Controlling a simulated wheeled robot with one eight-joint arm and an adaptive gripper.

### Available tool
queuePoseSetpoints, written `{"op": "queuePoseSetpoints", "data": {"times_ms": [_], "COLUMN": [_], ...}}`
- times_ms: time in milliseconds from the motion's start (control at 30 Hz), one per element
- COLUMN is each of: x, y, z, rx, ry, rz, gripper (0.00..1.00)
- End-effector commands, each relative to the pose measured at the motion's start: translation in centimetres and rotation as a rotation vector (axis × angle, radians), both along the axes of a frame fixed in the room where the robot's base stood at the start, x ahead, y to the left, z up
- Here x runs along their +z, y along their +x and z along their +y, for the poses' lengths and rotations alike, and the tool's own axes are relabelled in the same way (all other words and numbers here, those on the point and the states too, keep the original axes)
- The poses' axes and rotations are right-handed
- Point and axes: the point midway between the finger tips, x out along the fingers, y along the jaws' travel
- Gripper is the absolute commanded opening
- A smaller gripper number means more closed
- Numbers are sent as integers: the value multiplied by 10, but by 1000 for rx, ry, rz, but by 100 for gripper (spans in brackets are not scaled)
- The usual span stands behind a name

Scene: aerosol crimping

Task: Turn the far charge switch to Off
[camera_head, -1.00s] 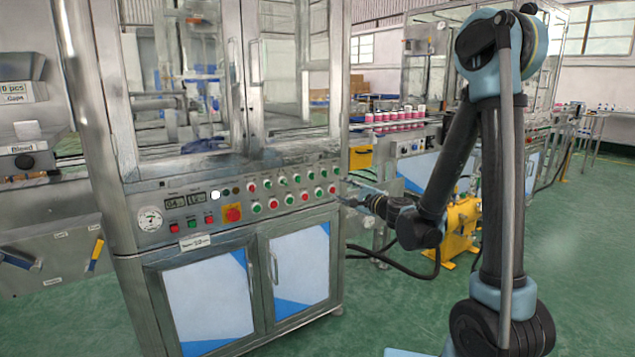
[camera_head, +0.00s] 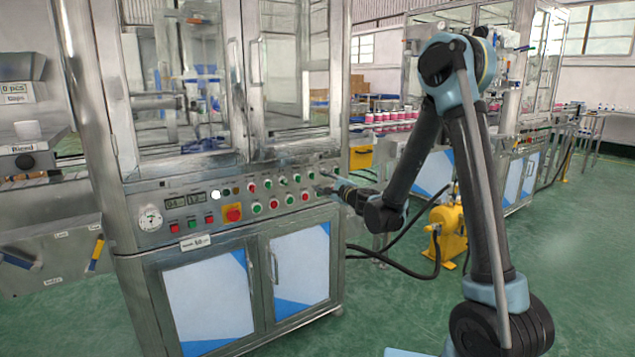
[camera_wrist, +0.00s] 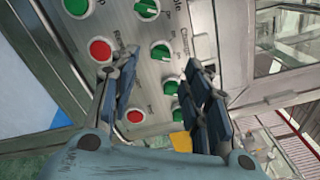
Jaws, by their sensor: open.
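My gripper (camera_wrist: 156,82) is open in front of the machine's control panel, its two dark fingers spread apart with nothing held. In the head view my gripper (camera_head: 326,186) is near the panel's right end. In the wrist view a green rotary switch (camera_wrist: 161,51) shows between the fingers, beside a partly readable "Charge" label (camera_wrist: 186,38). Another green switch (camera_wrist: 147,8) lies above it. Two more green switches, an upper one (camera_wrist: 171,86) and a lower one (camera_wrist: 177,114), are near the right finger. I cannot tell for certain which is the far charge switch, nor read its setting.
Red buttons (camera_wrist: 100,50) sit on the panel near the left finger. In the head view a red emergency stop on a yellow plate (camera_head: 233,213) is farther left. Glass doors (camera_head: 290,80) stand above. A yellow pump (camera_head: 450,235) and black hoses are right of the cabinet.

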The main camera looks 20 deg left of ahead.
Motion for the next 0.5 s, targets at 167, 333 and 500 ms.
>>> {"op": "queuePoseSetpoints", "data": {"times_ms": [167, 333, 500], "x": [0, 0, 0], "y": [19, 31, 35], "z": [22, 35, 41], "rx": [0, 0, 0], "ry": [0, 0, 0], "rz": [0, 0, 0], "gripper": [43, 43, 43]}}
